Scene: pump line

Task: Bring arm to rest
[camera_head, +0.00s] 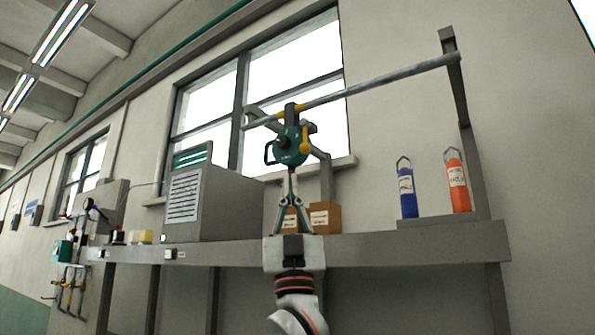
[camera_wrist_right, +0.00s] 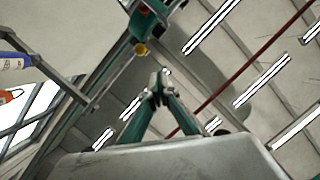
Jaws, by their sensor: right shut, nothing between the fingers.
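My right gripper (camera_head: 291,178) points straight up in the middle of the head view, with its fingers closed together. In the right wrist view its fingertips (camera_wrist_right: 157,84) meet with nothing between them. A green hoist-like device (camera_head: 290,147) with a yellow part hangs from a grey rail just above the gripper. In the head view the gripper overlaps the line below this device; I cannot tell whether they touch. The device also shows at the top of the wrist view (camera_wrist_right: 147,22), apart from the fingertips. My left gripper is not in view.
A grey shelf (camera_head: 400,247) carries a grey louvred box (camera_head: 205,203), two brown cartons (camera_head: 325,217), a blue cylinder (camera_head: 407,192) and an orange cylinder (camera_head: 458,187). The sloping rail (camera_head: 385,80) runs above. Pipes and valves (camera_head: 72,270) are at the far left.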

